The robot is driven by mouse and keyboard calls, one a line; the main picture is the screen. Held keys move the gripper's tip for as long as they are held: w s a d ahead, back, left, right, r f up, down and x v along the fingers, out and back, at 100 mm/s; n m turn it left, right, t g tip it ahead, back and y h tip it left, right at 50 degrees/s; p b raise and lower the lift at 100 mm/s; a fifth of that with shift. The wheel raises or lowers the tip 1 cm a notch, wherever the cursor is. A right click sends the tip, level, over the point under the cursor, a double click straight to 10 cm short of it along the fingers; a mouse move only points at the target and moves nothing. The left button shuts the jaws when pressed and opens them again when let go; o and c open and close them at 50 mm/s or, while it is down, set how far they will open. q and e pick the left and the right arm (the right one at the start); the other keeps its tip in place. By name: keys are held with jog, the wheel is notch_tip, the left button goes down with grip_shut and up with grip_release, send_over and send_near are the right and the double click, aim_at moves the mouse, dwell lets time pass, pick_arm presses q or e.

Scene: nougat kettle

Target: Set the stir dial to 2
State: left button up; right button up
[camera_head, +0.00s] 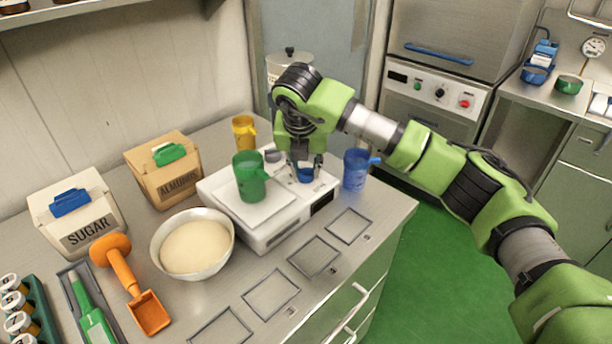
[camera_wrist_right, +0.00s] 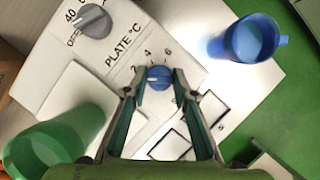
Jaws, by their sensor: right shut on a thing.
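The stir dial is a small blue knob (camera_wrist_right: 159,77) on the white hot plate unit (camera_wrist_right: 62,75), between my fingertips in the right wrist view. Scale numbers 4 and 6 show above it; the lower scale is partly hidden by my fingers. A pale mark on the knob points roughly left; its exact setting is hard to read. My right gripper (camera_head: 305,168) reaches down over the unit's right end and is shut on the blue dial (camera_head: 306,176). A grey dial (camera_wrist_right: 92,20) marked OFF and 40 sits at the other end of the panel. My left gripper is not in view.
A green mug (camera_head: 250,180) stands on the unit's plate. A blue mug (camera_head: 356,170) stands close to the right, a yellow mug (camera_head: 244,132) behind. A white bowl (camera_head: 164,250) stands in front left. Square outlines on the counter's front right are empty.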

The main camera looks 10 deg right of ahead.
jog(key=shift+a+m+h+b, duration=0.1)
jog(key=shift+m+h+b, duration=0.55)
jog(key=shift+m, duration=0.65)
jog(key=o, duration=1.1)
jog(key=v, duration=1.2)
jog(key=shift+w+r, duration=0.15)
jog(key=shift+w, duration=0.15)
